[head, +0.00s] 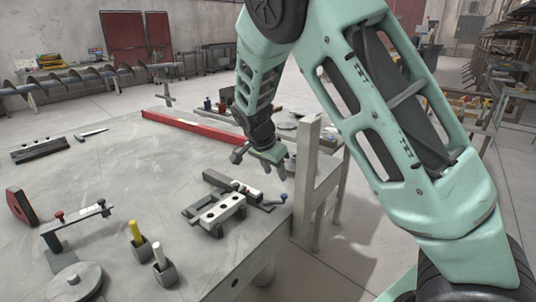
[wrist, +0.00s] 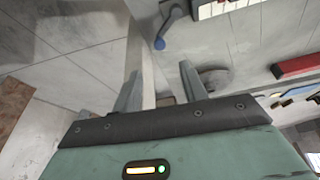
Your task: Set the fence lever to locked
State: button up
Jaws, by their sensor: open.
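A lever with a blue knob (head: 283,196) sits at the right end of a fixture with a pale drilled bar (head: 222,210), near the table's right edge. The lever also shows in the wrist view as a grey arm with a blue knob (wrist: 160,43), ahead of my fingers. No label shows, so I cannot tell whether this is the fence lever or which position is locked. My gripper (head: 274,168) is above and behind the fixture, apart from the lever. In the wrist view its two fingers (wrist: 160,84) are spread with nothing between them.
The grey table (head: 120,170) carries a red bar (head: 195,130) at the back. A red-knobbed clamp (head: 75,218), yellow and white handles in small holders (head: 140,245) and a round disc (head: 75,282) stand front left. A post (head: 308,165) rises beside the table's right edge.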

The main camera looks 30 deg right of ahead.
jog(key=v, duration=0.7)
